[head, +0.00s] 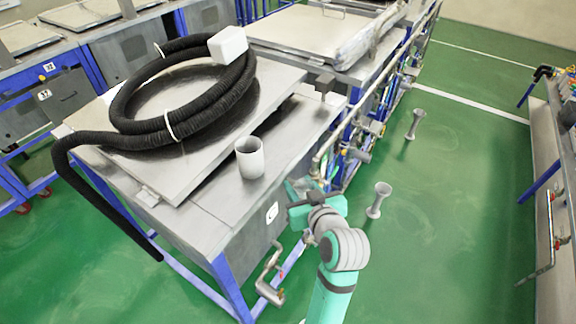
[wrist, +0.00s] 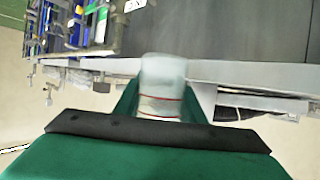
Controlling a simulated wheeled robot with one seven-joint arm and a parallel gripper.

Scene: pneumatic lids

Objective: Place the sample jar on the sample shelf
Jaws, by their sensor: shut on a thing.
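The sample jar (wrist: 161,88) looks pale and translucent, with thin red lines around it. In the wrist view it sits between the two teal fingers of my gripper (wrist: 160,102), which is shut on it. In the head view my gripper (head: 297,191) is beside the front right edge of the near metal bench, low and close to its side. The jar is mostly hidden or too small to make out there. I cannot tell which surface is the sample shelf.
A white open cup (head: 250,158) stands on the near bench (head: 210,215). A coiled black hose (head: 185,125) and a white block (head: 228,45) lie on the bench's raised lid. Pipes and valves (head: 345,130) line the bench side. Two grey flared stands (head: 378,200) are on the green floor.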

